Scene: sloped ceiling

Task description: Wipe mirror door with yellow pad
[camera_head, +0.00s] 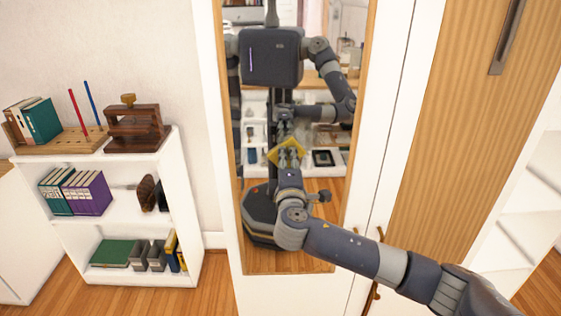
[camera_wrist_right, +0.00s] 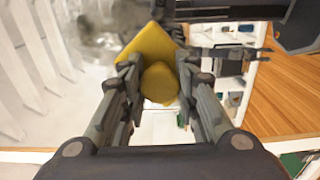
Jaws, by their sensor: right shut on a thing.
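The mirror door (camera_head: 258,256) is a tall narrow mirror in a wood and white frame, in the middle of the head view. It reflects my own body and arm. My right gripper (camera_head: 287,158) is in front of its middle, shut on the yellow pad (camera_head: 287,153). In the right wrist view, the fingers of the gripper (camera_wrist_right: 160,88) hold a rounded yellow grip, with the flat pad (camera_wrist_right: 150,45) beyond it. The pad is at or very close to the glass; I cannot tell whether it touches. My left gripper is not in view.
A white shelf unit (camera_head: 183,258) with books and small objects stands to the left of the mirror. A wooden cabinet door (camera_head: 455,130) with a metal handle (camera_head: 507,38) is to the right. Another handle (camera_head: 376,262) shows near my right arm. Floor is clear beside the shelf.

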